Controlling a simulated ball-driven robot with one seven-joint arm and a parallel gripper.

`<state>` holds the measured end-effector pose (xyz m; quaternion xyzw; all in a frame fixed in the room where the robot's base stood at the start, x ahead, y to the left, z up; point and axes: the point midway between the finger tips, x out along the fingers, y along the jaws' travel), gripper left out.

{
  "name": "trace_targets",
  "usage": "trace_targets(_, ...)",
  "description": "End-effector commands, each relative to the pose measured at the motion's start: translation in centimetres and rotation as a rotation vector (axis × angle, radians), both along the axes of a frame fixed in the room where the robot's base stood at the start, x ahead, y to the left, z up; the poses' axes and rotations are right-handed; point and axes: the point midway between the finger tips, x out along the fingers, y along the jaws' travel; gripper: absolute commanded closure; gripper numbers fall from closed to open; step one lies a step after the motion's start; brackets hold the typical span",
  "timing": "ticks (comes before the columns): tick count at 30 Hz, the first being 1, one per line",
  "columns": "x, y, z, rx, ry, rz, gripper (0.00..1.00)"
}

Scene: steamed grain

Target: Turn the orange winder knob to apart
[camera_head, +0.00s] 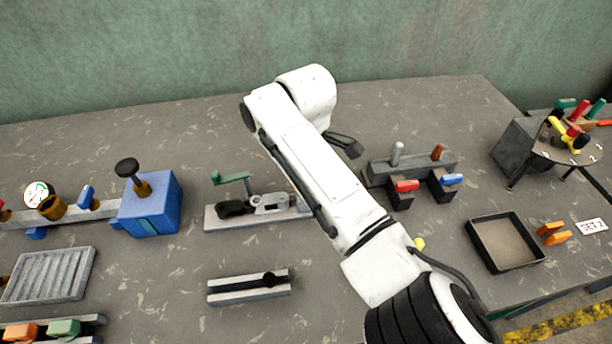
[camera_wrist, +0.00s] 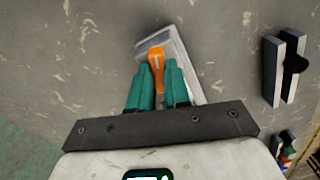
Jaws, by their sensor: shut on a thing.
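The orange winder knob (camera_wrist: 155,56) shows in the wrist view, upper middle, on a pale grey block (camera_wrist: 181,53). My gripper (camera_wrist: 157,70) has its teal fingers on either side of the knob and is shut on it. The fingers hide part of the knob and the block. In the head view my white arm crosses the middle of the table, and I cannot make out the knob there.
A grey slotted slider (camera_head: 250,287) with a black knob lies left of my arm; a blue box (camera_head: 150,204) stands farther left. Right of the arm are a block with coloured levers (camera_head: 412,169) and a dark tray (camera_head: 477,229). Bare table lies towards the back wall.

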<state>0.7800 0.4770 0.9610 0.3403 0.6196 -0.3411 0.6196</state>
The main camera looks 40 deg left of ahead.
Motion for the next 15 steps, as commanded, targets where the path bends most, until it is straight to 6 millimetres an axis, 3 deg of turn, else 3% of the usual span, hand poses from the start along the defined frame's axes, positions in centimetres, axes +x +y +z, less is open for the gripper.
trace_targets(15, -0.05, 0.11, 0.07, 0.004, 0.000, 0.283, 1.00)
